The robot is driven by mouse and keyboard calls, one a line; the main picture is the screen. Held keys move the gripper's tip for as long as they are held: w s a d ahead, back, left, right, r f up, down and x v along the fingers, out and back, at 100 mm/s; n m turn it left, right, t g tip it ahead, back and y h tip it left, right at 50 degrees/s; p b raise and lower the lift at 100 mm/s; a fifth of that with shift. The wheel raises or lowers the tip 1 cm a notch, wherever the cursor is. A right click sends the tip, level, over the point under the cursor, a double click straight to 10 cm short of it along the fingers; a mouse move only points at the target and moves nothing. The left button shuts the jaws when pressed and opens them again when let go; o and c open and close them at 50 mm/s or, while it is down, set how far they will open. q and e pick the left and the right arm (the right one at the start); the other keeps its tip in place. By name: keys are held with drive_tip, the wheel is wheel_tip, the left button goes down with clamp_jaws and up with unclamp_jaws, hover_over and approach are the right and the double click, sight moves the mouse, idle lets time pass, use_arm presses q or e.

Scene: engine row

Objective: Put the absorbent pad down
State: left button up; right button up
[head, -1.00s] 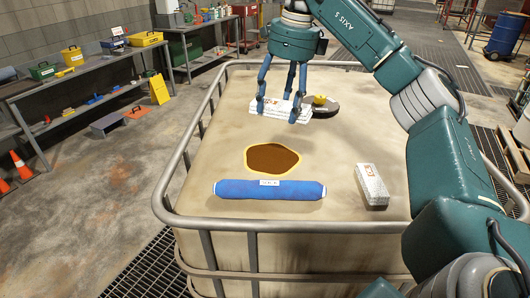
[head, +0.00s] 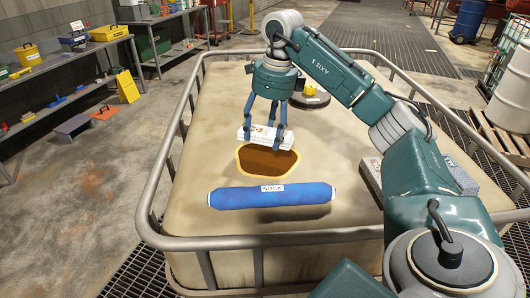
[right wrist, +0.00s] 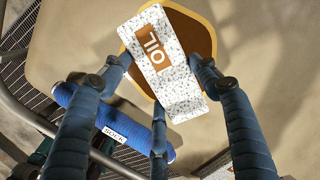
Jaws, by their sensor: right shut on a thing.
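The absorbent pad (head: 258,135) is a white speckled slab with an orange-brown "OIL" label. My right gripper (head: 264,139) is shut on it, with blue fingers at its sides. In the head view it shows at the far edge of a brown spill (head: 268,163) with a yellow rim. In the right wrist view the pad (right wrist: 178,88) covers part of the spill (right wrist: 203,38) and seems held above the tank top. The exact gap cannot be told. My left gripper is not in view.
A blue sock (head: 230,197) lies in front of the spill. A black round lid (head: 312,101) with a yellow cap is behind. Another speckled pad (head: 370,173) lies at right, partly behind my arm. A metal rail (head: 165,160) rings the beige tank top (head: 215,110), bare at left.

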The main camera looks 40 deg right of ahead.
sight(266, 160)
drive_tip(key=shift+f, duration=0.95)
drive_tip(key=shift+s+f, duration=0.2)
drive_tip(key=shift+f, duration=0.1)
wheel_tip(266, 160, down, 4)
drive_tip(key=shift+w+r+p, duration=0.1)
drive_tip(key=shift+r+p, duration=0.15)
drive_tip(key=shift+p, duration=0.4)
drive_tip(key=shift+f, duration=0.2)
drive_tip(key=o, duration=1)
drive_tip(key=shift+r, duration=0.1)
drive_tip(key=shift+o, duration=0.2)
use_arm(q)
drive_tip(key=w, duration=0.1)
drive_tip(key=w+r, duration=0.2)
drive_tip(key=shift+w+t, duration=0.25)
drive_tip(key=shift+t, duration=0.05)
use_arm(e)
drive_tip(key=shift+r, duration=0.1)
